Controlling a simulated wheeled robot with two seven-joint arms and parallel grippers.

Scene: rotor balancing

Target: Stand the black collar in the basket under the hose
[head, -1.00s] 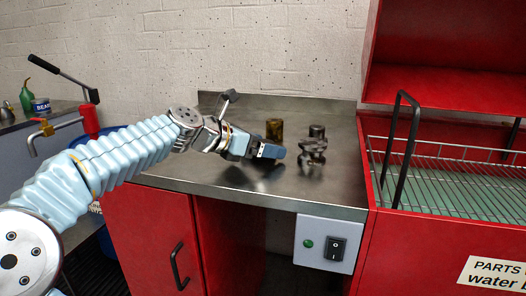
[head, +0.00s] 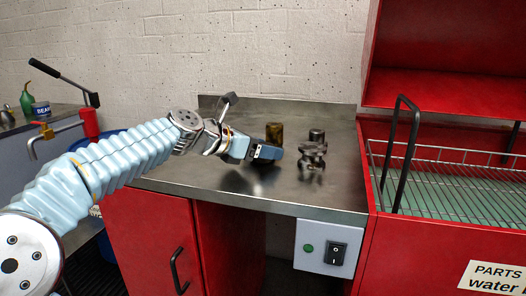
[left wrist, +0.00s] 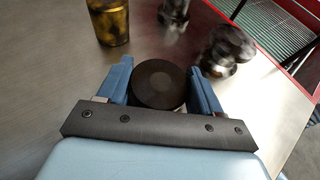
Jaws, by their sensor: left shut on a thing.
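My left gripper (head: 268,153) is above the steel bench, at the end of my pale blue arm. In the left wrist view its blue fingers (left wrist: 160,88) are shut on a round, dark disc-like part, which looks like the black collar (left wrist: 158,82). The collar is mostly hidden in the head view. The wire basket (head: 455,150) sits in the red washer at the right, away from the gripper. A black bent bar (head: 403,150) arches at its left side; I cannot tell whether it is a handle or the hose. My right gripper is not in view.
An amber-brown cylinder (head: 274,130) stands behind the gripper. A blurred metal part (head: 312,156) and a dark cylinder (head: 316,135) stand to its right. The steel bench (head: 225,180) is bare at the front. The red washer (head: 430,235) has a raised front wall.

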